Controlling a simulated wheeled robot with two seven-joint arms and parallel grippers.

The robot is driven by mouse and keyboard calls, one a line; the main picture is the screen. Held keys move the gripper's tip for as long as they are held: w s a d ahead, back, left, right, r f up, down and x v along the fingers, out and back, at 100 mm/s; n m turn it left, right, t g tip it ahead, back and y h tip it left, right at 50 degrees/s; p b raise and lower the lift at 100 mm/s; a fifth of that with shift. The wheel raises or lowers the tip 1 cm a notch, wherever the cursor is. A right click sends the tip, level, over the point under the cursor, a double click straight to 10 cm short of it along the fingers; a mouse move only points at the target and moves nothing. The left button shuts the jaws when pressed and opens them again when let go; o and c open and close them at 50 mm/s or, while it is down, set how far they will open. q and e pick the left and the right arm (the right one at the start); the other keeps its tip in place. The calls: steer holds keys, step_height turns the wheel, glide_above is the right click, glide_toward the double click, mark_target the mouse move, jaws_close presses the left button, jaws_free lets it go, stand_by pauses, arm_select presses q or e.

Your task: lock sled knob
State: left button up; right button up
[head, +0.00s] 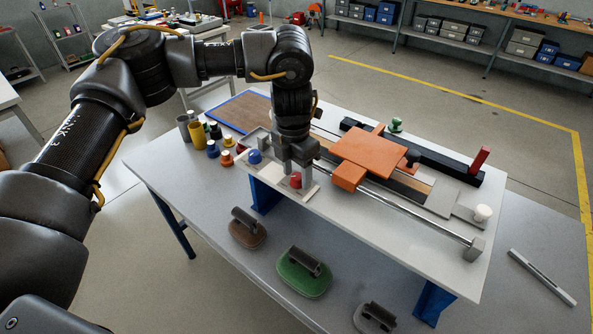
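The orange sled (370,150) sits on the raised white fixture board, with an orange block (349,177) on a metal rod at its near left corner. I cannot tell which knob is the sled's. A green knob (396,124) stands behind the sled, and a white knob (484,212) stands at the board's right end. My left gripper (295,177) points down at the board's left end, fingers apart. A red knob (295,181) shows between and below its fingertips; contact is unclear. A blue knob (255,156) is just left of it. My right gripper is not in view.
A red upright handle (480,159) stands on the black rail at the right. Small bottles and cups (197,134) crowd the left end. Brown, green and grey handled pads (303,272) lie on the lower table in front. A grey bar (541,276) lies at the right.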

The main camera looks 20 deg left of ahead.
mark_target(294, 174)
arm_select(q)
steer(key=shift+w+r, duration=0.1)
steer(key=shift+r, duration=0.2)
step_height(294, 174, up, 10)
steer(key=b, duration=0.2)
steer(key=shift+w+a, duration=0.15)
steer(key=shift+a, duration=0.15)
